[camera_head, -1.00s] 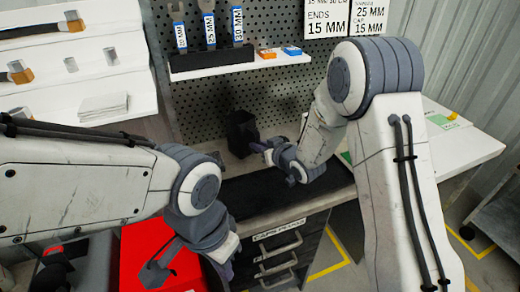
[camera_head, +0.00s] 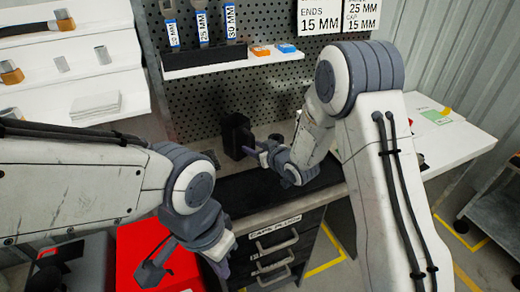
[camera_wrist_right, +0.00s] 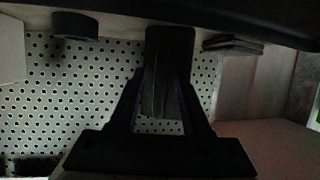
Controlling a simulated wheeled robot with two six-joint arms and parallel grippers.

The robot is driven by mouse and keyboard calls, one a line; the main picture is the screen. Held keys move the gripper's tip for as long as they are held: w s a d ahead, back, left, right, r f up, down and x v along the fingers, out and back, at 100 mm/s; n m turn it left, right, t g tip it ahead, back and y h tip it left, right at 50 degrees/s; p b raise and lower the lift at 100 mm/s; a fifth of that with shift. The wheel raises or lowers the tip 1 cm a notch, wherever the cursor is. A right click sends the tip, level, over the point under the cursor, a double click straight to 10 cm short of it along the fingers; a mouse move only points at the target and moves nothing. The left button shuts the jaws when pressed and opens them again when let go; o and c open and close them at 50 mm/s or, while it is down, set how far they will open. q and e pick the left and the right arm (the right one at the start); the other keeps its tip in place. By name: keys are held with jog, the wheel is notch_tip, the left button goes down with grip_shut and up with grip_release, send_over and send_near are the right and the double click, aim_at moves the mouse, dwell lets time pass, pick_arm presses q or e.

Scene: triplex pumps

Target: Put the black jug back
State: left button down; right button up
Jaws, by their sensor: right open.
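The black jug (camera_head: 236,136) stands upright at the back of the worktop, against the perforated panel, in the head view. My right gripper (camera_head: 256,152) is open, just right of the jug, with its fingertips close to the jug's lower right side. I cannot tell whether they touch. In the right wrist view, my right gripper's dark fingers (camera_wrist_right: 166,105) reach towards a dark upright shape, probably the jug (camera_wrist_right: 171,42); the outlines merge. My left gripper (camera_head: 185,268) is open and empty, low in the head view in front of the red box.
A white shelf (camera_head: 230,66) with labelled tools hangs above the jug. A black mat (camera_head: 270,188) lies on the worktop over the drawers (camera_head: 275,250). The red box (camera_head: 135,240) stands at lower left. A white table (camera_head: 455,150) is at right, behind my right arm.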

jog(key=shift+s+d+r, duration=0.25)
jog(key=shift+s, duration=0.05)
jog(key=b+v, duration=0.1)
jog(key=v, duration=1)
jog(key=s+a+r+g+h+p, duration=0.1)
jog(key=s+g, duration=0.5)
jog(key=s, duration=0.9)
jog(key=s+a+r+n+g+h+p, duration=0.1)
jog(key=s+a+r+g+h+p, duration=0.1)
jog(key=s, duration=1.2)
jog(key=a+r+g+h, duration=0.1)
jog(key=g+h, duration=0.1)
jog(key=g, duration=0.1)
jog(key=shift+s+r+g+h, duration=0.3)
jog(key=shift+s+r+g, duration=0.05)
jog(key=shift+r+g, duration=0.05)
